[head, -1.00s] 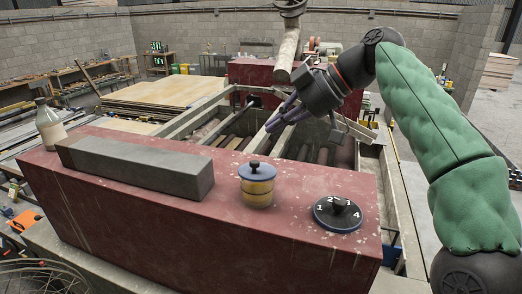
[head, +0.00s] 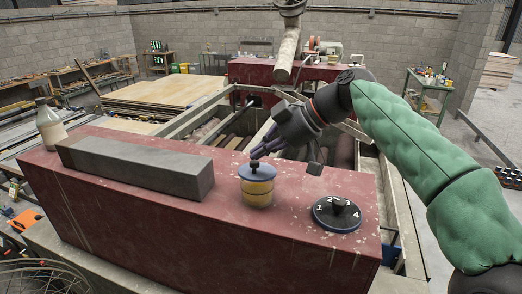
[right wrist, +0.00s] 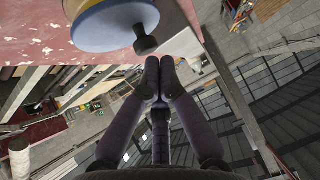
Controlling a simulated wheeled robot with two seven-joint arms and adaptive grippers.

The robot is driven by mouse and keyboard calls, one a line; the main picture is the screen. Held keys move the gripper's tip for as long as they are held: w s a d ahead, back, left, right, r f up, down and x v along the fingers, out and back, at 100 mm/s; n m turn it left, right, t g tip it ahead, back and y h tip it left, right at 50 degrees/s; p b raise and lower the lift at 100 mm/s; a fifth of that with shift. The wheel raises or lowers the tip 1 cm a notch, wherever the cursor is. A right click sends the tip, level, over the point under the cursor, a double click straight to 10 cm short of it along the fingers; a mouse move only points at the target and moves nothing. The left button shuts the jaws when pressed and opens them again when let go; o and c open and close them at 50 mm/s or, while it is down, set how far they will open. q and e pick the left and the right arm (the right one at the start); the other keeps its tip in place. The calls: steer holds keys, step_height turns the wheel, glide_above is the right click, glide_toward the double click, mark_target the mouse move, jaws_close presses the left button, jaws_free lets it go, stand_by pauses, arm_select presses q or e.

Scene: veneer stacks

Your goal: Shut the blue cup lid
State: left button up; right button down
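The cup (head: 257,194) has a yellow body and stands upright on the red box. Its blue lid (head: 257,173) with a black knob (head: 254,163) lies on top; I cannot tell how tightly it sits. The right wrist view shows the lid's blue face (right wrist: 110,25) and the knob (right wrist: 145,43) just beyond my fingertips. My right gripper (head: 262,150) is just above and behind the lid, its fingers pointing at the knob. In the wrist view its fingertips (right wrist: 159,68) are together with nothing between them. My left gripper is not in view.
A black numbered dial (head: 337,214) is on the red box (head: 190,235) right of the cup. A long grey block (head: 135,166) lies to the left, with a bottle (head: 49,125) at the far left end. Open framework lies behind the box.

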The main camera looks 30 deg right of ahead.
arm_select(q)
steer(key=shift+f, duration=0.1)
arm_select(e)
steer(key=f+b, duration=0.1)
steer(key=b, duration=0.2)
steer(key=shift+s+a+f, duration=0.2)
steer(key=shift+a+f, duration=0.1)
steer(key=shift+f, duration=0.05)
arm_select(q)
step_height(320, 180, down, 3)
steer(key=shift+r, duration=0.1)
arm_select(e)
steer(key=shift+r+h, duration=0.15)
steer(key=shift+h, duration=0.15)
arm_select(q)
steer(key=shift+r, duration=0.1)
arm_select(e)
steer(key=shift+r, duration=0.1)
